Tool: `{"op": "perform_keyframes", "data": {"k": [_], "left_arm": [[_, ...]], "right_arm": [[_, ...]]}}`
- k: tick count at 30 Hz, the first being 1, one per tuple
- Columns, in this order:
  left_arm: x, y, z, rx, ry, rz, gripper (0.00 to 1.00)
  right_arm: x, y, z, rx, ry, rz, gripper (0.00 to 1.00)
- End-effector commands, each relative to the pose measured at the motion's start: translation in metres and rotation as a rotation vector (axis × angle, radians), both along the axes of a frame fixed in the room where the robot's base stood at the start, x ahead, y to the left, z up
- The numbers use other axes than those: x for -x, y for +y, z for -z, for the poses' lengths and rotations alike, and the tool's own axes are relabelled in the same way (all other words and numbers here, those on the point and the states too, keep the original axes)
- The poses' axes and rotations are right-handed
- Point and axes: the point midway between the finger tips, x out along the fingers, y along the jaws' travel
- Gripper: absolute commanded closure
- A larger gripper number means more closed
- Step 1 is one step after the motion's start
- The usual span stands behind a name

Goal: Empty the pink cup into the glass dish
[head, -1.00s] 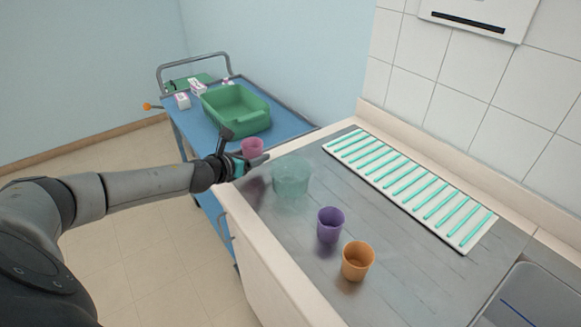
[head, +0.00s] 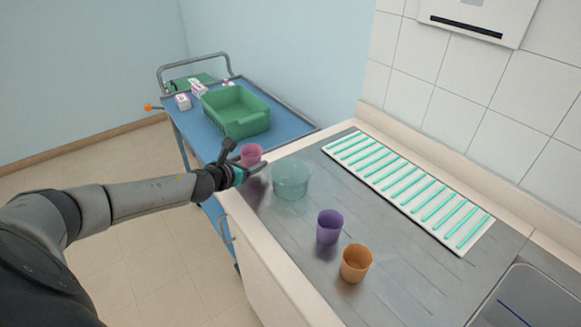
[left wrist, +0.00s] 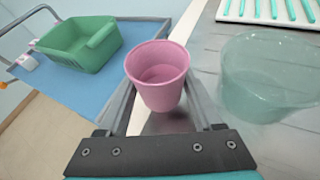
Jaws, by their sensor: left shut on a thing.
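The pink cup (head: 251,154) is upright between the fingers of my left gripper (head: 250,165), near the left edge of the counter. In the left wrist view the pink cup (left wrist: 160,77) has pink contents inside, and the left gripper (left wrist: 160,100) is shut on it. The clear greenish glass dish (head: 291,180) stands on the counter just right of the cup, apart from it. It also shows at the right of the left wrist view (left wrist: 268,80). My right gripper is not in view.
A purple cup (head: 330,227) and an orange cup (head: 356,263) stand nearer on the counter. A white rack (head: 408,190) with teal strips lies along the wall. A blue trolley (head: 205,131) holds a green basket (head: 236,111). A sink (head: 530,297) is at lower right.

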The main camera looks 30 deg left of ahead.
Motion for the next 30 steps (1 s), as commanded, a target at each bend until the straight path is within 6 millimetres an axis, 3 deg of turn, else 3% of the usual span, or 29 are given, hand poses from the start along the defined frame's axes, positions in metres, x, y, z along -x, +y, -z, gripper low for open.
{"op": "perform_keyframes", "data": {"k": [4, 9, 18, 30], "left_arm": [[-0.001, -0.007, -0.01, -0.087, 0.007, 0.002, 0.85], [-0.001, -0.015, -0.04, -0.199, 0.015, 0.002, 0.85], [-0.002, -0.031, -0.065, -0.392, 0.031, 0.001, 0.85], [-0.003, -0.044, -0.07, -0.616, 0.049, 0.0, 0.85]], "right_arm": [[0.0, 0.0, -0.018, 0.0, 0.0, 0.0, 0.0], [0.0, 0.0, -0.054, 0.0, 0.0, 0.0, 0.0], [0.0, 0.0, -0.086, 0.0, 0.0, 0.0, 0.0], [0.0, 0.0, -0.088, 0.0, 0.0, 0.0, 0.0]]}}
